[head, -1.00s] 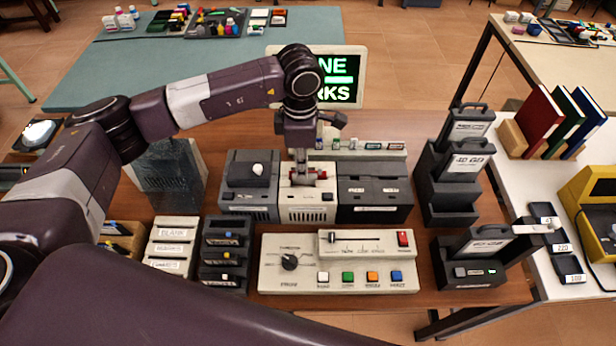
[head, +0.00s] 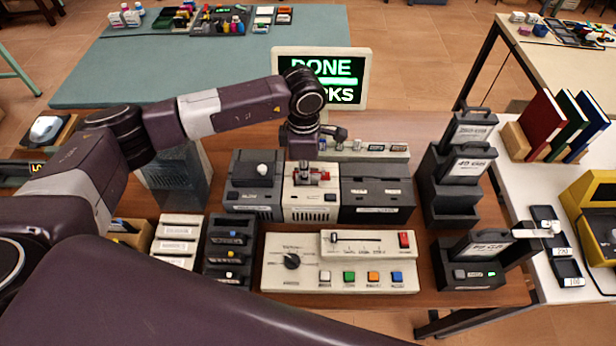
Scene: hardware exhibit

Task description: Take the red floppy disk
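A small red piece (head: 320,177), which looks like the red floppy disk, shows at the top of the cream-coloured drive unit (head: 311,206) in the middle of the table. I cannot tell whether it is in a slot or lies on top. My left gripper (head: 304,163) points down right over this unit, close to the red piece. Its fingers are small and partly hidden by the wrist, so I cannot tell whether they are open or touch the red piece. My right gripper is not in view.
Dark units (head: 376,194) flank the cream unit closely. A control panel (head: 340,262) with a dial and coloured buttons lies in front. A monitor (head: 366,78) showing "DONE" stands behind. Dark stepped holders (head: 452,205) stand at right, and cream slotted racks (head: 178,240) at left.

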